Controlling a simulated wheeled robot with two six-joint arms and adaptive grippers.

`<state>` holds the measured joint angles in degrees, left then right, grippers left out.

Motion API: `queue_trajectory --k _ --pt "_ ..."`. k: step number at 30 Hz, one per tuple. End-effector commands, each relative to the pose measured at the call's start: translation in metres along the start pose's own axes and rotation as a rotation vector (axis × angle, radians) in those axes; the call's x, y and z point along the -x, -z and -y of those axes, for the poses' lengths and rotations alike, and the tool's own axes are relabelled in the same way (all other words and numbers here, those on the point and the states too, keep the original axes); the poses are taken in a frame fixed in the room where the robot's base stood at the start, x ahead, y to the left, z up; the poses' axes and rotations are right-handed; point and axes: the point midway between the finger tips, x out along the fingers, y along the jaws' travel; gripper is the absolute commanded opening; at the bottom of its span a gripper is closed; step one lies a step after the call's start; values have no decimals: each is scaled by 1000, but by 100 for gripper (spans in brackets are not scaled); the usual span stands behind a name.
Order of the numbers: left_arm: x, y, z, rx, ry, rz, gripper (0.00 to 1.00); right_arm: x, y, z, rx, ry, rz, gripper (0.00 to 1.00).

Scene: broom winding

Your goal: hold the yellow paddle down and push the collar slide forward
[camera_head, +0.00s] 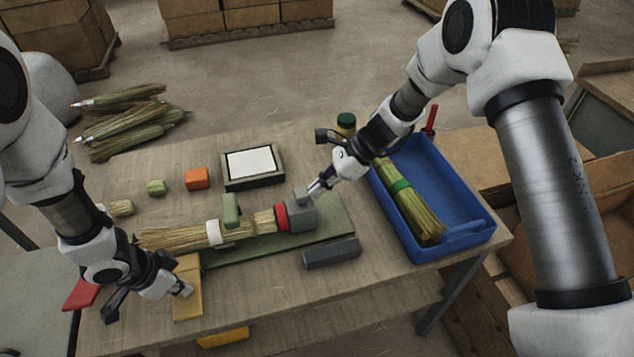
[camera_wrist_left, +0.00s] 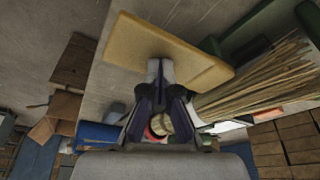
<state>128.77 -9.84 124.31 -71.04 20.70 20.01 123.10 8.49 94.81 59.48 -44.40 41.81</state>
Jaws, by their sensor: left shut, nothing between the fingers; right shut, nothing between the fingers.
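The yellow paddle (camera_head: 187,306) lies at the front left of the bench fixture; it fills the upper middle of the left wrist view (camera_wrist_left: 190,65). My left gripper (camera_head: 186,291) is shut and empty, its tips at the paddle's top face. In the left wrist view the tips (camera_wrist_left: 160,66) overlap the paddle; how hard they press cannot be told. The grey collar slide (camera_head: 301,216) sits on the green base, beside a red ring (camera_head: 281,216) around the straw bundle (camera_head: 180,237). My right gripper (camera_head: 318,187) is shut and empty, close by the slide's upright tab; contact is unclear.
A blue bin (camera_head: 460,190) with a green-banded straw bundle stands at the right. A dark grey bar (camera_head: 332,252) lies in front of the fixture. A framed white pad (camera_head: 252,165), an orange block (camera_head: 197,178) and a green block (camera_head: 156,187) lie behind it.

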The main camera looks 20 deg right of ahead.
Motion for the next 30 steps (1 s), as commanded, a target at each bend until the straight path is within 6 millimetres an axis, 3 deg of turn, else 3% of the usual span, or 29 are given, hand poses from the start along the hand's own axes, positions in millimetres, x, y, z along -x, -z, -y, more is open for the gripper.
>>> queue_trajectory --k 6,19,25,30 --pt "-1 0 0 0 -1 1 0 -24 -25 -6 2 -3 -2 0" --pt "-1 -1 0 0 -1 1 0 -22 -23 -7 -1 -3 0 0" --pt "-1 -1 0 0 -1 1 0 7 0 -6 -4 4 7 0" --pt "-1 0 0 0 -1 1 0 57 1 -5 2 8 7 0"
